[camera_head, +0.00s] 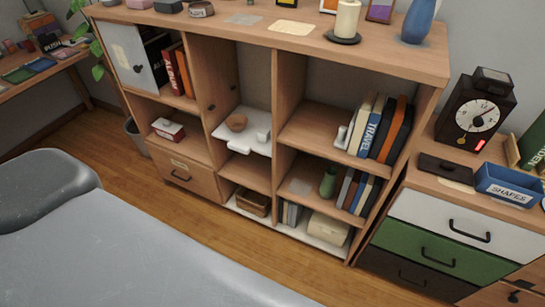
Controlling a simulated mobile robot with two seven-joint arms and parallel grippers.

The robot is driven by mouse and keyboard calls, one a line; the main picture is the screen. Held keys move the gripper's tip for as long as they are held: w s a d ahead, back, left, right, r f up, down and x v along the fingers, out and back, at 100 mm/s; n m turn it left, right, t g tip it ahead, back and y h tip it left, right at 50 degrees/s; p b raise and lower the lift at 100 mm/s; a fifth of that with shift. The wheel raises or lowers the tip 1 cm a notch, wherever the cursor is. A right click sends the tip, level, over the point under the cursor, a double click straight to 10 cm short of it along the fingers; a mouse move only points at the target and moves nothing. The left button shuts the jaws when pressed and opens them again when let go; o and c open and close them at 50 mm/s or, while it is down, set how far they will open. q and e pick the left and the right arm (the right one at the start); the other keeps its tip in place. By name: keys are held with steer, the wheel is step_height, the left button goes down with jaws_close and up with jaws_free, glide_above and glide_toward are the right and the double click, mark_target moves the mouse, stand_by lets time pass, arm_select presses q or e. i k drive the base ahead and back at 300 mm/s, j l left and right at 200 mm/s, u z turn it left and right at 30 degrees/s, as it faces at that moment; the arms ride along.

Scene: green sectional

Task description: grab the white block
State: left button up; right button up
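A small white block-like object (263,135) stands at the right end of a white shelf board (222,131) in the middle column of the wooden shelf unit. A brown bowl (236,122) sits to its left. A second white rounded shape (239,146) is at the board's front edge; I cannot tell whether it is a separate piece. Another small white object (341,137) stands left of the books in the right column. I cannot tell for certain which is the white block. Neither gripper is in view.
The wooden shelf unit (290,75) carries a candle (347,20) and blue vase (418,20) on top. Books (375,130) fill part of the right column. A drawer cabinet (440,212) with a clock (476,112) and blue "SHAPES" bin (508,184) stands right. Wood floor (150,185) is bare before the unit.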

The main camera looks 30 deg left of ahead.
mark_target(263, 134)
steer(key=k+j, duration=0.15)
steer(key=j, duration=0.25)
steer(key=k+j, duration=0.15)
steer(key=j, duration=0.2)
steer(key=k+j, duration=0.15)
steer(key=j, duration=0.25)
steer(key=k+j, duration=0.15)
steer(key=j, duration=0.25)
